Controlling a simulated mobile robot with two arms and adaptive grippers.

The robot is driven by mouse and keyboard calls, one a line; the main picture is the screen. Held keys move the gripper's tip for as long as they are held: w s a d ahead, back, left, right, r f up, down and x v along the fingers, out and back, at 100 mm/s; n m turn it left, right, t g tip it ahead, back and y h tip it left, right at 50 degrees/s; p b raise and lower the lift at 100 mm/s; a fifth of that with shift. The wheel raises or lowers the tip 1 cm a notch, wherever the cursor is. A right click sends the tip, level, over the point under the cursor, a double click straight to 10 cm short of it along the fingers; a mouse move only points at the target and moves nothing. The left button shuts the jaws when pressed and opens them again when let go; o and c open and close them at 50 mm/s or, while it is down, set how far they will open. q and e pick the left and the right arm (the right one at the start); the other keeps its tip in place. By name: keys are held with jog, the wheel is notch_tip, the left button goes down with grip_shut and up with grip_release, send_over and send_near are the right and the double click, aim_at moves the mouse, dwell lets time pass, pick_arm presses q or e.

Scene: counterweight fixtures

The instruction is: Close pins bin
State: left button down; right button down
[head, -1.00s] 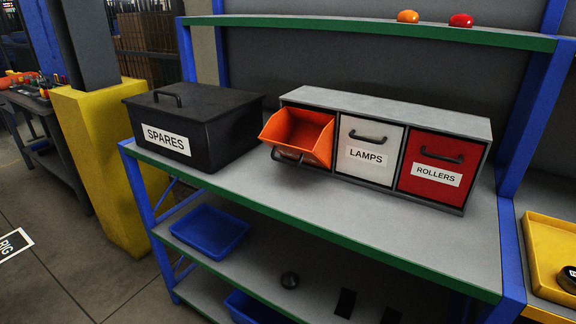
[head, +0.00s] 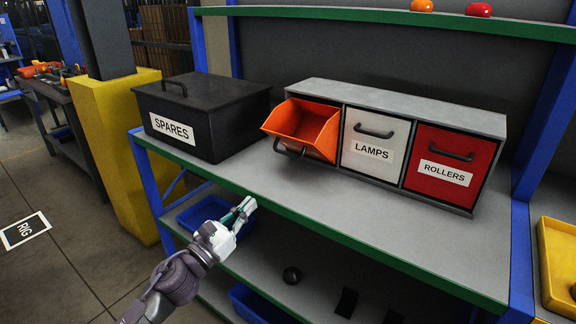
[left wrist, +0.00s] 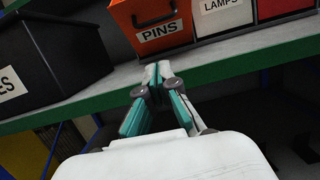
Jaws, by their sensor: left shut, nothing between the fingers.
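The orange pins bin (head: 305,129) is tilted open at the left end of a grey three-bin cabinet, with its dark handle on the lower front. In the left wrist view its front face (left wrist: 144,16) carries the label PINS and a black handle. My left gripper (head: 249,203) is in front of the shelf's green front edge, below and left of the pins bin and apart from it. In the left wrist view its fingertips (left wrist: 158,68) are together with nothing between them. My right gripper is not in view.
The white LAMPS bin (head: 373,142) and red ROLLERS bin (head: 449,168) are shut beside the pins bin. A black SPARES box (head: 206,114) stands to the left. The worktop in front of the cabinet is clear. Blue trays (head: 207,216) sit on the shelf below.

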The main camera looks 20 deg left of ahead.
aim_at(272, 191)
pick_arm(q)
jog(key=p+x, duration=0.2)
jog(key=x, duration=0.7)
jog(key=shift+w+r, duration=0.2)
jog(key=shift+w, duration=0.05)
jog(key=w+r+p, duration=0.2)
jog(key=shift+d+r, duration=0.35)
jog(key=shift+r, duration=0.25)
jog(key=shift+w+d, duration=0.1)
